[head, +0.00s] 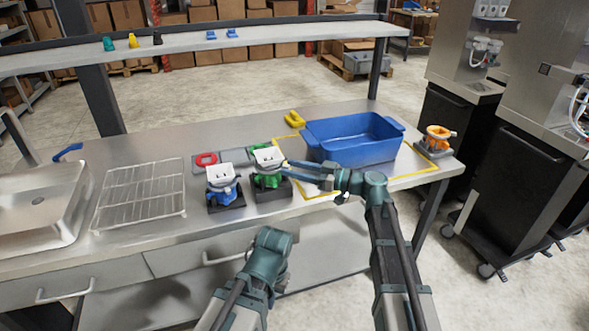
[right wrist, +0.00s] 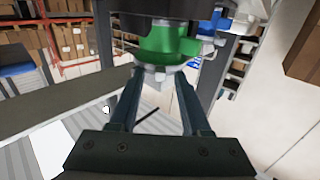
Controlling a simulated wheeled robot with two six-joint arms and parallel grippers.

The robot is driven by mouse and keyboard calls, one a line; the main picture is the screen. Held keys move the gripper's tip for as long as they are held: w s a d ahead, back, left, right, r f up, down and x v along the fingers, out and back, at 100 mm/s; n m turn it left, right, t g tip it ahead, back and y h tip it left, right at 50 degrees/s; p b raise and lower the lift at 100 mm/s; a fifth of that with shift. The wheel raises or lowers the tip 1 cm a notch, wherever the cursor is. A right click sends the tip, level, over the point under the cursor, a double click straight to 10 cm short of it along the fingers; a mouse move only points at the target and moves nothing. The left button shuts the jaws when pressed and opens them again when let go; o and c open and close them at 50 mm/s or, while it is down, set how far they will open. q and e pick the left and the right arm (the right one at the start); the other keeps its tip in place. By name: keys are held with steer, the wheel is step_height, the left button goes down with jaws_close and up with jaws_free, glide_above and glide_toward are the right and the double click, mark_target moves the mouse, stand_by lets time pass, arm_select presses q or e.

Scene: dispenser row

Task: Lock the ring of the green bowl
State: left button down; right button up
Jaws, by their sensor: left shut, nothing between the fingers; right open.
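The green bowl unit (head: 268,158) stands on a dark block on the bench, a pale hopper-like top above its green ring (head: 266,180). My right gripper (head: 287,170) is open, reaching in from the right with its fingertips close to the green part. In the right wrist view the green part (right wrist: 168,45) is just beyond the open fingertips (right wrist: 159,74), with a pale piece below it between them. I cannot tell whether they touch it. My left gripper (head: 268,247) is low in front of the bench, empty and shut, its fingertips hard to make out.
A similar blue unit (head: 223,190) stands close left of the green one. A blue bin (head: 352,152) stands behind right, inside yellow tape. An orange unit (head: 437,138) is at the right end. A wire rack (head: 140,195) and a metal sink (head: 35,205) are left.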

jaws_close()
steer(key=shift+s+a+m+t, duration=0.15)
steer(key=shift+s+m+t, duration=0.25)
steer(key=shift+t, duration=0.1)
stand_by(0.3)
steer(key=shift+s+a+m+t+h, duration=0.3)
steer(key=shift+s+m+t+h, duration=0.3)
steer(key=shift+t, duration=0.3)
steer(key=shift+s+a+m+t+h, duration=0.25)
steer(key=shift+s+m+t+h, duration=0.15)
steer(key=shift+m+t+h, duration=0.4)
steer(key=m+t+h, duration=0.1)
steer(key=a+m+t+h, duration=0.1)
steer(key=s+t+h, duration=0.1)
steer(key=shift+a+m, duration=0.25)
steer(key=shift+m, duration=0.15)
steer(key=shift+s+a+m+t+h, duration=0.1)
steer(key=shift+a+m+t+h, duration=0.15)
steer(key=shift+m+t+h, duration=0.3)
steer(key=shift+s+a+m+t+h, duration=0.1)
steer(key=shift+a+m+t+h, duration=0.2)
steer(key=shift+h, duration=0.45)
steer(key=shift+d, duration=0.1)
